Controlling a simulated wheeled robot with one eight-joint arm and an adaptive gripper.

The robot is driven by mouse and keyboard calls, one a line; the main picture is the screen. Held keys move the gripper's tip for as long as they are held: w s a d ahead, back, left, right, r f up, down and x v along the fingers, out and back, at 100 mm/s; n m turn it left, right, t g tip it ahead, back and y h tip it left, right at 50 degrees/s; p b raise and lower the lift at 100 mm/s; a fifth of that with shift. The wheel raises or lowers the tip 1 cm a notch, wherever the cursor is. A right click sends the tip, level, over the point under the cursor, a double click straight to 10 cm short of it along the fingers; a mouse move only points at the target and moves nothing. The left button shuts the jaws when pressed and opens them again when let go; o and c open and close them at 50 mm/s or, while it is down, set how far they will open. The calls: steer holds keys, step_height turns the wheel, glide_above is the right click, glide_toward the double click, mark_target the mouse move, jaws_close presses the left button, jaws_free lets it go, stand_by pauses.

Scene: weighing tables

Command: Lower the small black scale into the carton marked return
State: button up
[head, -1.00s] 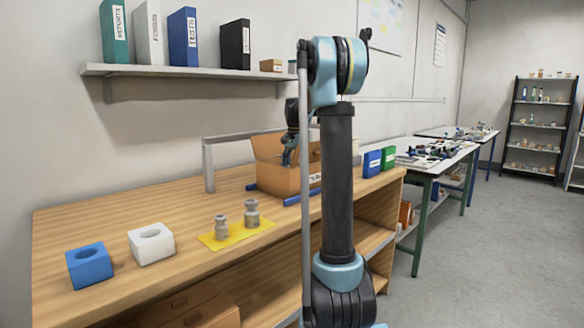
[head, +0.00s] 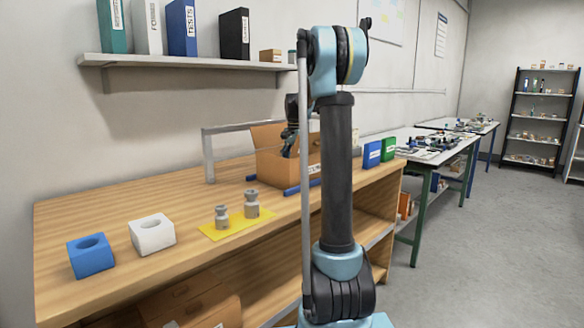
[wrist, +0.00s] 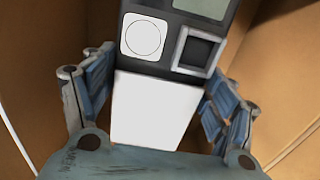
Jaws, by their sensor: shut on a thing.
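The carton (head: 276,176) stands open on the wooden bench in the head view, with part of a label on its front, partly behind my arm. My gripper (head: 289,149) reaches down into its mouth. In the wrist view my gripper (wrist: 158,75) is shut on the small black scale (wrist: 152,105), with a blue finger on each side. The scale shows a white plate, a round white patch and a grey square frame on its dark body. Brown carton walls (wrist: 40,60) surround it. The scale's underside and the carton floor below it are hidden.
Two metal weights (head: 251,204) stand on a yellow mat (head: 212,232). White (head: 152,233) and blue (head: 91,257) blocks are at front left. Blue and green boxes (head: 372,154) stand right.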

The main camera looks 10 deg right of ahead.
steer(key=shift+f, duration=0.2)
stand_by(0.4)
steer(key=o, duration=1.4)
steer(key=shift+c, duration=0.2)
